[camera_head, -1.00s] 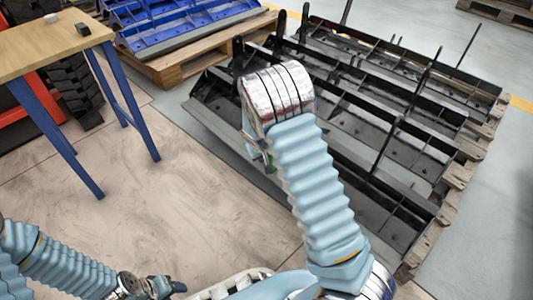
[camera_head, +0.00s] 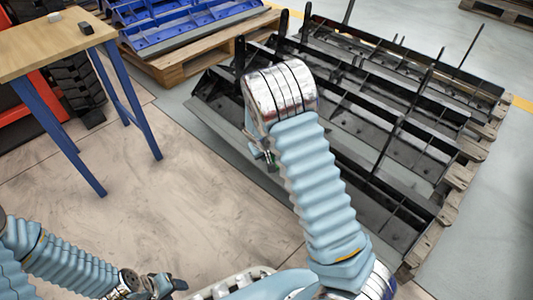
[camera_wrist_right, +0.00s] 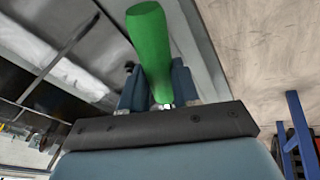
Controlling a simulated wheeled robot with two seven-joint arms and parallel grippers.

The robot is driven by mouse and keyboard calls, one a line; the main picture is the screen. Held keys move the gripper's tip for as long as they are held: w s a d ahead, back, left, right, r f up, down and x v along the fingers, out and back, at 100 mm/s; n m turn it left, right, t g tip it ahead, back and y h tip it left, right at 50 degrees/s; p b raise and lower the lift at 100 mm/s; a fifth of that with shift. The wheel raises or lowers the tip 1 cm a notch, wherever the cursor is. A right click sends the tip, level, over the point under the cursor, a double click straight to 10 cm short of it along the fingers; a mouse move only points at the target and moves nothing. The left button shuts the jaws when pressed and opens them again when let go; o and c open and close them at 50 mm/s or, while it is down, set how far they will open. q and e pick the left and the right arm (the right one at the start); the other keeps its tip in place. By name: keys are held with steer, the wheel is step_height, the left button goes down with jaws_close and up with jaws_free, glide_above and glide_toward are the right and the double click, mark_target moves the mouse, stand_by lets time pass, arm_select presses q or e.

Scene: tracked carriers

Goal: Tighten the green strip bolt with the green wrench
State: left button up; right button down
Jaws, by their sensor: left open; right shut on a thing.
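My right gripper (camera_wrist_right: 150,98) is shut on the green wrench (camera_wrist_right: 151,42), whose thick green handle stands up between the fingers in the right wrist view, with a bit of bright metal at its lower end. In the head view the right gripper (camera_head: 264,156) shows small beside the near edge of the black racks, partly hidden by my right arm, with only a speck of green at it. I cannot make out the bolt. My left gripper (camera_head: 168,285) is open and empty at the bottom left.
Black metal racks (camera_head: 420,149) lie on a wooden pallet (camera_head: 459,176), with upright posts. Blue racks (camera_head: 190,28) sit on another pallet (camera_head: 180,65) behind. A wooden table (camera_head: 45,45) with blue legs stands at the left. The floor (camera_head: 170,200) between is clear.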

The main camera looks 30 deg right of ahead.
steer(key=shift+w+p+v, duration=0.2)
steer(key=shift+p+v, duration=0.3)
steer(key=shift+v, duration=0.35)
steer(key=shift+w+p+v, duration=0.2)
steer(key=shift+p+v, duration=0.3)
steer(key=shift+v, duration=0.4)
steer(key=shift+a+r, duration=0.1)
steer(key=shift+r, duration=0.05)
steer(key=shift+w+p+v, duration=0.2)
steer(key=shift+p+v, duration=0.4)
steer(key=shift+v, duration=0.4)
steer(key=shift+w+p+v, duration=0.2)
steer(key=shift+p+v, duration=0.4)
steer(key=shift+v, duration=0.35)
steer(key=shift+a+r, duration=0.1)
